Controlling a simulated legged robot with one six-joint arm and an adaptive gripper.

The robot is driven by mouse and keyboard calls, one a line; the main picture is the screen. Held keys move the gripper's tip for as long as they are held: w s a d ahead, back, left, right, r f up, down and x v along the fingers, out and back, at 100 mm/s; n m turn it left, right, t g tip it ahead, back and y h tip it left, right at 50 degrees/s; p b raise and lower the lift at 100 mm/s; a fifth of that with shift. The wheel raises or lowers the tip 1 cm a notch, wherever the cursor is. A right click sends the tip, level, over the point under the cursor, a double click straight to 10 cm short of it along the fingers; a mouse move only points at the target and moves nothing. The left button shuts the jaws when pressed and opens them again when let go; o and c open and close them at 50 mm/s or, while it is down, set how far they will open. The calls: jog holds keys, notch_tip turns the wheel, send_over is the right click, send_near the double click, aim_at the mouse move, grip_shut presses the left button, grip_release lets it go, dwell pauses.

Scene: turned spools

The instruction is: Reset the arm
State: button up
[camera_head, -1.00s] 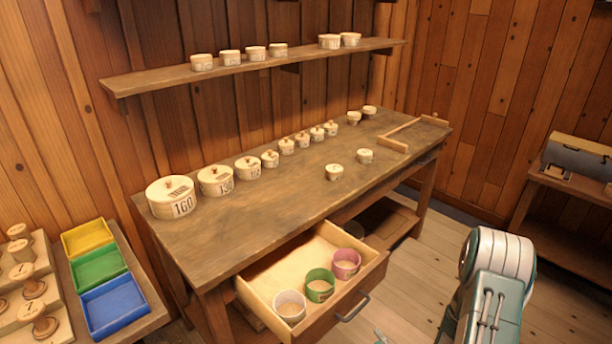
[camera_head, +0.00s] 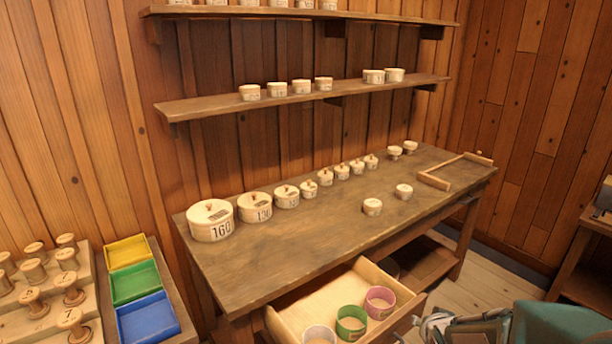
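My arm's teal casing (camera_head: 562,325) shows at the bottom right corner of the view. A grey jointed part, which looks like my gripper (camera_head: 436,326), sticks out to its left at the bottom edge, just right of the open drawer (camera_head: 330,300). It is cut off by the frame, and I cannot make out its fingers or whether they are open. No object shows in it.
The wooden bench (camera_head: 290,245) carries a row of numbered lidded pots, the largest marked 160 (camera_head: 211,222), and a wooden frame (camera_head: 433,181). White, green (camera_head: 351,322) and pink (camera_head: 380,302) cups stand in the drawer. Coloured trays (camera_head: 135,285) and spools (camera_head: 70,288) are at left.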

jog(key=s+a+r+n+g, duration=0.1)
jog(key=s+a+r, duration=0.2)
jog(key=s, duration=0.3)
jog(key=s+a+r+n+g+y, duration=0.1)
jog(key=s+a+r+n, duration=0.1)
jog(key=s+r, duration=0.3)
jog(key=s+a+r+n+g, duration=0.1)
jog(key=s+a+r, duration=0.3)
jog(key=s, duration=0.3)
jog(key=shift+s+a+r+n+g+y, duration=0.3)
jog(key=shift+s+a+r+n, duration=0.1)
jog(key=shift+w, duration=0.2)
